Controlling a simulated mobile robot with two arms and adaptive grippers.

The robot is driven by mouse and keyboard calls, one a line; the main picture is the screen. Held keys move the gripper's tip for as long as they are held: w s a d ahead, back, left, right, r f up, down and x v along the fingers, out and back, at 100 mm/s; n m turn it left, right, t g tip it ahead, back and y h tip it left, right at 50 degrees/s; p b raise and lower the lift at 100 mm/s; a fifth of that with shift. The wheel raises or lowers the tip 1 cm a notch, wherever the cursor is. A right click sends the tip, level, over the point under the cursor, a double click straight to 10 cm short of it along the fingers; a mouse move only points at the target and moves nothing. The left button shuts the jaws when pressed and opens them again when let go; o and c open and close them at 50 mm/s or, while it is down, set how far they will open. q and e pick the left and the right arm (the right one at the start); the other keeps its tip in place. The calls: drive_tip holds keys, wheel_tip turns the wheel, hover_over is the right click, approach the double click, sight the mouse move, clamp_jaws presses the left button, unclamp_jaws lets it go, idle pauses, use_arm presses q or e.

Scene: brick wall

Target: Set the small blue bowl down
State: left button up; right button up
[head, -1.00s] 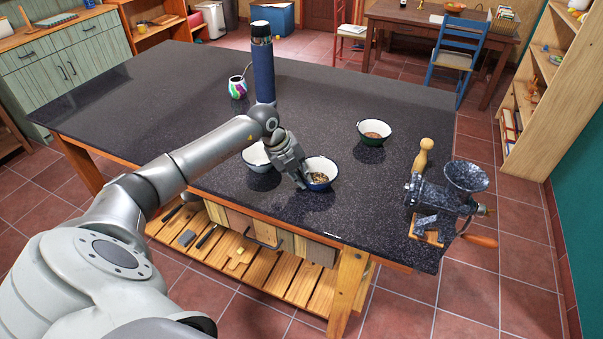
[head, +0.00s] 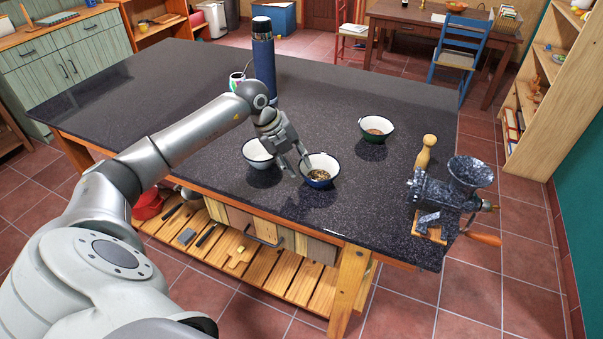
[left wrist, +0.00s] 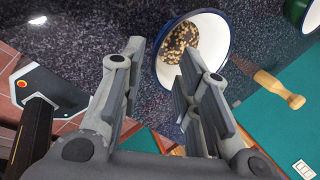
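The small blue bowl (head: 320,180), white inside with dark and tan bits in it, stands upright on the dark speckled countertop (head: 330,225). It also shows in the left wrist view (left wrist: 216,50), its near rim partly hidden behind one finger. My left gripper (head: 297,160) is open, with its fingers spread, just above and left of the bowl's rim. Nothing is held between the fingers. Whether a fingertip still touches the rim I cannot tell. My right gripper is not in view.
A white bowl (head: 258,149) stands close left of the gripper, and a green bowl (head: 376,137) further back right. A blue bottle (head: 263,55) and patterned cup (head: 236,80) stand behind.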

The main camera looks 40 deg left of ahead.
use_arm(q)
drive_tip(key=b+v, duration=0.1)
drive_tip(key=v, duration=0.6)
drive_tip(key=shift+b, duration=0.35)
